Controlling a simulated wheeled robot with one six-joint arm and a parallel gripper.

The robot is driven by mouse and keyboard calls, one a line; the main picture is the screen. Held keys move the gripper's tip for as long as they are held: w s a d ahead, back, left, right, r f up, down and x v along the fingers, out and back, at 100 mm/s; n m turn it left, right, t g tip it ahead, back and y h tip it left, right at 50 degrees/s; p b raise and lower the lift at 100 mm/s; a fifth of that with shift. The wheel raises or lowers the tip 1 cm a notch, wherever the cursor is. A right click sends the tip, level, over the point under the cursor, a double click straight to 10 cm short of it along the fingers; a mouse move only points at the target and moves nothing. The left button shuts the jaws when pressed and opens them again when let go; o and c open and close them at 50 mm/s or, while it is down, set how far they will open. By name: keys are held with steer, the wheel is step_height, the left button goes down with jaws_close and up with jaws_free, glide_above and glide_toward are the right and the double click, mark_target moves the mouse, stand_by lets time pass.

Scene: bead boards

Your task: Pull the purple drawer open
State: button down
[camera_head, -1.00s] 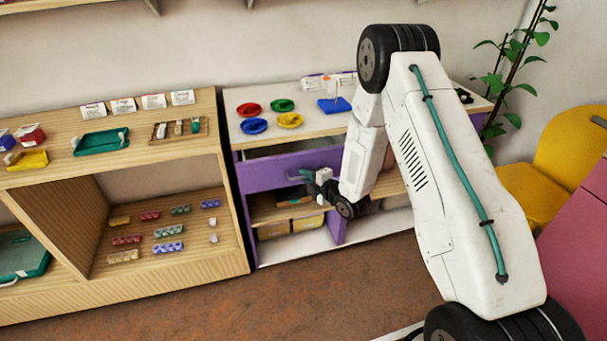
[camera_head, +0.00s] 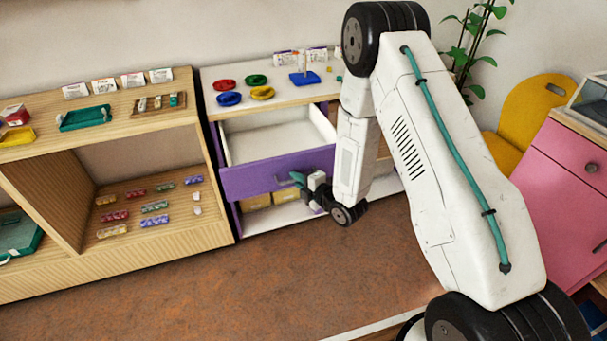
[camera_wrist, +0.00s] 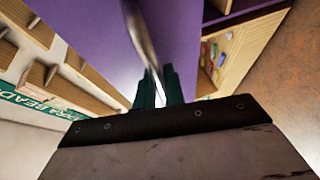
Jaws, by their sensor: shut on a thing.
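The purple drawer (camera_head: 262,176) stands well out from the cabinet under the white top, and its pale, empty-looking inside shows. My gripper (camera_head: 294,180) is at the right part of the drawer's front, shut on its handle. In the wrist view, the metal bar handle (camera_wrist: 145,42) runs down between the green fingers of my gripper (camera_wrist: 154,90), against the purple front (camera_wrist: 95,32). The far right end of the drawer is hidden behind my arm.
Coloured dishes, such as a yellow one (camera_head: 263,93), and a blue stand (camera_head: 305,79) sit on the cabinet top. A wooden shelf (camera_head: 190,228) with bead pieces stands to the left. A pink cabinet (camera_head: 565,200) and a yellow chair (camera_head: 520,120) are at right. The brown floor (camera_head: 230,285) in front is clear.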

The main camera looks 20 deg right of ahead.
steer(key=shift+s+d, duration=0.1)
steer(key=shift+s, duration=0.1)
steer(key=c, duration=1.5)
jaws_free()
steer(key=v, duration=0.7)
steer(key=shift+s, duration=0.35)
steer(key=shift+d, duration=0.15)
